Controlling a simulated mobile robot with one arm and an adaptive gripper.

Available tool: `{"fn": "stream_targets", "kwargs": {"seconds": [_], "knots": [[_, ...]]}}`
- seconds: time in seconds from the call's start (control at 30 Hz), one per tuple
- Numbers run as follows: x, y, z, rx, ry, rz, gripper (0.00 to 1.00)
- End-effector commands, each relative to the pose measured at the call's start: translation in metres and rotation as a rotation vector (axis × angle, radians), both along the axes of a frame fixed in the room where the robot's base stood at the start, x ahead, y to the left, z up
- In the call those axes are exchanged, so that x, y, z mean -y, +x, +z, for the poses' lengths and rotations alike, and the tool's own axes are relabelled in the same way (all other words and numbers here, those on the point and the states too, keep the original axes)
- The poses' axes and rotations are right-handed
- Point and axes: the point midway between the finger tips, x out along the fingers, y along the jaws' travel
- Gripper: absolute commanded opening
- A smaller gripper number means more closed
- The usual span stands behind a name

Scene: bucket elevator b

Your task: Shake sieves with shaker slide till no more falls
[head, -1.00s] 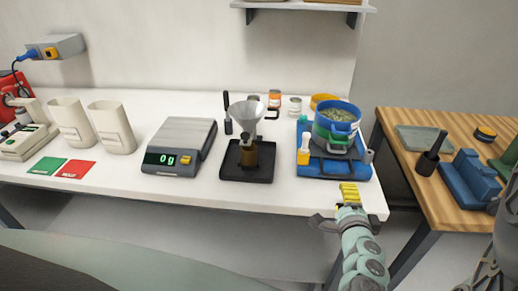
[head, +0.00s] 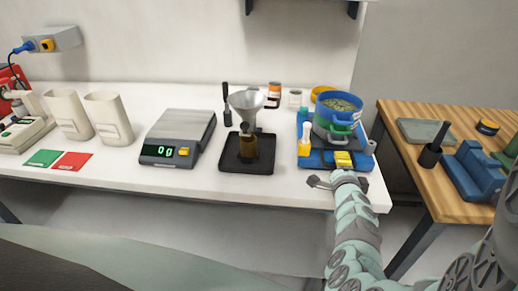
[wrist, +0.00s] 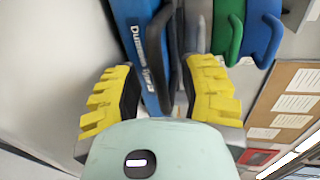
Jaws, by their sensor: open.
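The sieve stack stands on the blue shaker slide (head: 309,161) at the table's right end. Its blue top sieve (head: 334,107) holds greenish grain. A green sieve (head: 326,131) sits below it, above a grey part. My gripper (head: 343,160) is open at the slide's front edge, its yellow fingers hiding part of that edge. In the wrist view my gripper (wrist: 160,92) has a dark grey handle (wrist: 172,75) and the blue, lettered slide (wrist: 146,50) showing between its fingers. Contact cannot be told. The green sieve (wrist: 228,28) and blue sieve (wrist: 262,30) show their handles beyond.
A wooden table (head: 398,114) with a blue block (head: 470,175) is at the right.

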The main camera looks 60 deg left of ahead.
Motion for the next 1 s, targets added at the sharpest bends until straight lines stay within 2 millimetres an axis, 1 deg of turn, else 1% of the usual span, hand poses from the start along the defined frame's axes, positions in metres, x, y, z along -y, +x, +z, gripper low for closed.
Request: {"fn": "stream_targets", "kwargs": {"seconds": [0.23, 0.27, 0.7, 1.0], "knots": [[-0.0017, -0.0008, 0.0003, 0.0, 0.0, 0.004, 0.41], [-0.0017, -0.0008, 0.0002, 0.0, 0.0, 0.004, 0.47], [-0.0011, -0.0002, 0.0003, 0.0, 0.0, 0.002, 0.01], [-0.0006, 0.0001, 0.0002, 0.0, 0.0, 0.001, 0.0]]}}
